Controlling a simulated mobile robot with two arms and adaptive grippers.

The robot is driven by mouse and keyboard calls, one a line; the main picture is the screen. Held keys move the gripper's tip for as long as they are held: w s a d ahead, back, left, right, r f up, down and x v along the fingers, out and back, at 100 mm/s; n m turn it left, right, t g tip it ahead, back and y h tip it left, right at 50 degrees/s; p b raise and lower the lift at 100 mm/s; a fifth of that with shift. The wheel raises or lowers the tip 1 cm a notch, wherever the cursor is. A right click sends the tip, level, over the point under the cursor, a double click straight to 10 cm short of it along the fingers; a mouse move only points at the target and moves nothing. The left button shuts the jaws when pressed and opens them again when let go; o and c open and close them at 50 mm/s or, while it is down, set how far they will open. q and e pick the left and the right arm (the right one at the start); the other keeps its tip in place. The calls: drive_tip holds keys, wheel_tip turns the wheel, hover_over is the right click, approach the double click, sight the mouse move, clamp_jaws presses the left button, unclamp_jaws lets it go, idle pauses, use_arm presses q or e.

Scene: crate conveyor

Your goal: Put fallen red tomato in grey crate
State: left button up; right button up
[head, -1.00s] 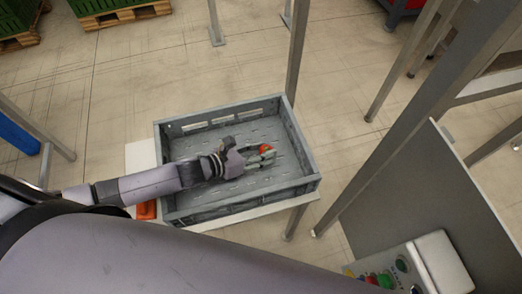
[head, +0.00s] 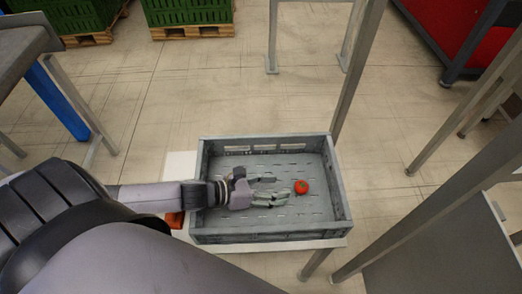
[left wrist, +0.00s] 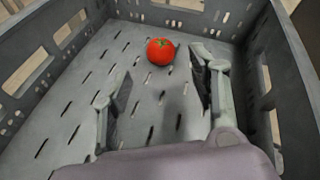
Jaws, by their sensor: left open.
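The red tomato (head: 302,187) lies on the floor of the grey crate (head: 270,238), right of the middle. In the left wrist view the tomato (left wrist: 161,51) sits beyond the fingertips, apart from them, with the crate's slotted floor (left wrist: 70,125) around it. My left gripper (head: 277,191) is inside the crate, open and empty, with its fingers pointing toward the tomato. Its two spread fingers also show in the left wrist view (left wrist: 163,72). My right gripper is not in view.
The crate stands on a white table (head: 180,170) with metal legs. An orange-red object (head: 175,220) is at the crate's left side. Metal posts (head: 357,70) rise behind and to the right. Green crates on pallets (head: 187,12) stand far back. Open floor lies behind the crate.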

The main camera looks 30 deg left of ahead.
use_arm(q)
drive_tip(key=v, duration=0.4)
drive_tip(key=shift+s+a+r, duration=0.1)
drive_tip(key=shift+s, duration=0.05)
idle(0.4)
